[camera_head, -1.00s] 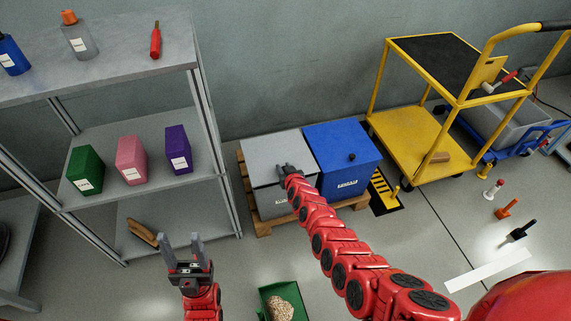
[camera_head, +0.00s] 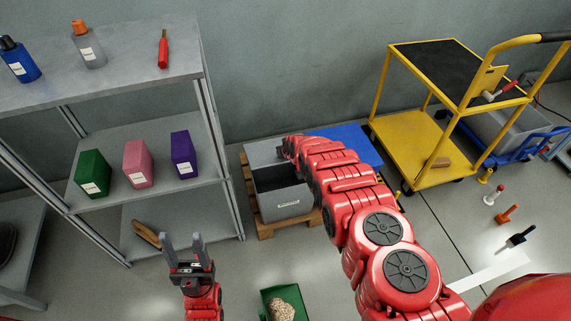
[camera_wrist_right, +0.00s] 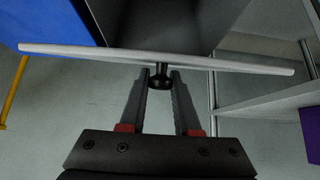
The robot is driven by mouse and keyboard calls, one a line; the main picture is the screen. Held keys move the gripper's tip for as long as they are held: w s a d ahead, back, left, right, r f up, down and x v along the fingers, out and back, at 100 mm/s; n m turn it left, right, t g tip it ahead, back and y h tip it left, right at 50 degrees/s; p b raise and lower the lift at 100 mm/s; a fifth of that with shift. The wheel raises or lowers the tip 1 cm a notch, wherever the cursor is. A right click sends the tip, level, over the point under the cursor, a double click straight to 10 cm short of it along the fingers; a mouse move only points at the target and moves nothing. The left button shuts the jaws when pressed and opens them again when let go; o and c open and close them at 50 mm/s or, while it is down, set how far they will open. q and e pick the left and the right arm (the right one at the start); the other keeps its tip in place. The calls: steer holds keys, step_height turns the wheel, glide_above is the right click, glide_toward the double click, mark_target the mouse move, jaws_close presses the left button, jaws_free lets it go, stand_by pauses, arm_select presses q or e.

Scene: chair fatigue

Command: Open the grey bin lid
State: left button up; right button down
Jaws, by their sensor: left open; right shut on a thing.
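The grey bin (camera_head: 281,205) stands on a wooden pallet, and its dark inside shows. Its grey lid (camera_head: 262,152) is raised and tilted up at the back. The lid shows nearly edge-on in the right wrist view (camera_wrist_right: 220,62). My right gripper (camera_head: 284,148) is shut on the lid's black knob (camera_wrist_right: 160,82), which sits between its fingers in the right wrist view; in the head view my right arm hides the knob. My left gripper (camera_head: 182,240) is open and empty, in front of the shelf and left of the bin.
The blue bin (camera_head: 345,140) stands right of the grey one, partly hidden by my right arm. A grey shelf (camera_head: 140,90) with bottles and boxes is at left. A yellow cart (camera_head: 415,135) stands at right. A green tray (camera_head: 270,300) lies on the floor in front.

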steer(key=shift+w+a+r+g+b, duration=0.3)
steer(key=shift+w+r+b, duration=0.15)
steer(key=shift+b, duration=0.8)
steer(key=shift+w+a+r+g+b, duration=0.25)
steer(key=shift+w+r+g+b, duration=0.15)
steer(key=shift+b, duration=0.85)
steer(key=shift+w+r+b, duration=0.15)
steer(key=shift+r+b, duration=0.35)
steer(key=shift+b, duration=0.35)
steer(key=shift+d, duration=0.1)
